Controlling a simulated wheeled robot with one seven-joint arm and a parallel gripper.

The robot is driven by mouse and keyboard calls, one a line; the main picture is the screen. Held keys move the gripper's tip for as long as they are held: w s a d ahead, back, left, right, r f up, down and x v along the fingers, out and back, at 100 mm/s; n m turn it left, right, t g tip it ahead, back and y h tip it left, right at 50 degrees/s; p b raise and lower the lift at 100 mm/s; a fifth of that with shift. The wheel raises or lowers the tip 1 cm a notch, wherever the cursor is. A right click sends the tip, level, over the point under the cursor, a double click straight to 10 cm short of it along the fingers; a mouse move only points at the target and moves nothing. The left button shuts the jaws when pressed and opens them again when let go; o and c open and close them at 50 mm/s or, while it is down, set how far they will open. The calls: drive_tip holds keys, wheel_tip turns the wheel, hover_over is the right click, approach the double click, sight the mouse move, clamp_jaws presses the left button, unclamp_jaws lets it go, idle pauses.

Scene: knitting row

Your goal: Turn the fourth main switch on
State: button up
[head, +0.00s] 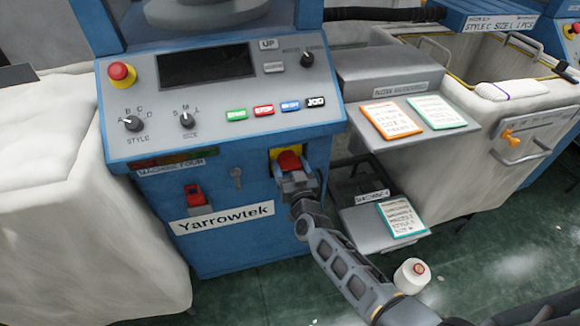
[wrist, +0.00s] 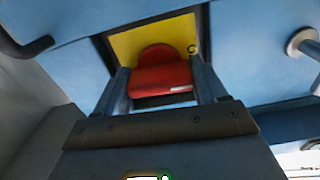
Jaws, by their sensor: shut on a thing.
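The main switch is a red rotary knob (head: 289,160) on a yellow plate (head: 276,153), on the blue front of the machine labelled Yarrowtek. The label above the front reads MACHINE FOUR. My gripper (head: 290,172) is at the knob from the front, its fingers on both sides of it. In the wrist view the red knob (wrist: 162,75) sits between the two fingers, with the yellow plate (wrist: 180,38) behind it. A dark letter, perhaps part of a word, shows at the plate's right. The fingers hide the knob's sides, and its marked position cannot be read.
Above is the control panel (head: 222,90) with a dark screen, dials, coloured buttons and a red emergency button (head: 121,74). A red switch (head: 194,195) is left on the front. Shelves with cards (head: 402,217) stand right. A yarn cone (head: 412,275) is near my arm.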

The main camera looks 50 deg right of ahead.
drive_tip(key=m+b, duration=0.1)
drive_tip(key=m, duration=0.3)
drive_tip(key=shift+f, duration=0.1)
drive_tip(key=m+b, duration=0.1)
drive_tip(key=m, duration=0.3)
drive_tip(key=shift+m, duration=0.3)
drive_tip(key=m+b, duration=0.1)
drive_tip(key=m, duration=0.3)
drive_tip(key=shift+m+b, duration=0.8)
drive_tip(key=shift+m, duration=1.5)
drive_tip(key=o, duration=0.7)
drive_tip(key=shift+o, duration=0.2)
